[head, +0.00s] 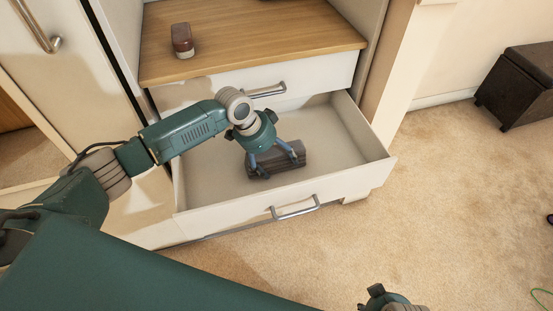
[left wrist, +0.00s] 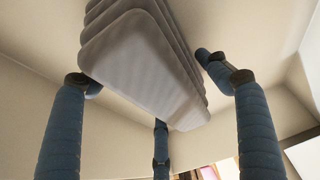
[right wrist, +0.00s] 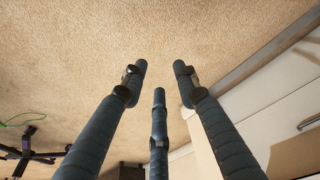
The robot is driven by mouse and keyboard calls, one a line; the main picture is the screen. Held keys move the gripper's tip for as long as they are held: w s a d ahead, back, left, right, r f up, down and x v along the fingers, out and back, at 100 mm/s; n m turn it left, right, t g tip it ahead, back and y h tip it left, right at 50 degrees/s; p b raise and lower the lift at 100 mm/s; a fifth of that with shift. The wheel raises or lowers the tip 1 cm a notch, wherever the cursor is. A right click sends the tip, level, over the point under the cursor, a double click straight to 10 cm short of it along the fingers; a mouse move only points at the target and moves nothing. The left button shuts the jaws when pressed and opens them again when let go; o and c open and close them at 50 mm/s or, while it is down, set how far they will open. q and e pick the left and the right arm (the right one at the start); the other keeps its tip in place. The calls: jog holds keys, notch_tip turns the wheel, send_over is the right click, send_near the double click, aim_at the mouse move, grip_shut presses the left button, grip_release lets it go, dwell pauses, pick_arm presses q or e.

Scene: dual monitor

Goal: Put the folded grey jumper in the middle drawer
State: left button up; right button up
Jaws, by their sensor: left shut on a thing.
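The folded grey jumper (head: 277,167) is inside the outline of the open white drawer (head: 330,187) in the head view. My left gripper (head: 275,158) is over the drawer, its blue fingers shut on the jumper. In the left wrist view the jumper (left wrist: 145,65) shows as stacked grey layers between the fingers. I cannot tell whether its underside touches the drawer floor. My right gripper (right wrist: 160,85) is open and empty over the carpet. Only part of it shows at the bottom of the head view.
A shut drawer front with a metal handle (head: 266,91) is above the open drawer. A brown and white item (head: 182,40) stands on the wooden shelf (head: 255,45). A dark brown stool (head: 520,85) stands at the right. The carpet (head: 440,190) between is clear.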

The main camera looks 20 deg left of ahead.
pick_arm(q)
jog(key=o, duration=1.4)
jog(key=shift+o, duration=0.2)
jog(key=shift+r, duration=0.3)
jog(key=p+v, duration=0.2)
jog(key=v, duration=0.9)
jog(key=shift+s+a+r+p, duration=0.15)
jog(key=shift+s+r+p, duration=0.05)
jog(key=shift+p, duration=0.1)
pick_arm(e)
jog(key=s+f, duration=0.3)
jog(key=f, duration=0.5)
jog(key=shift+s+d+g, duration=0.2)
jog(key=shift+g, duration=0.1)
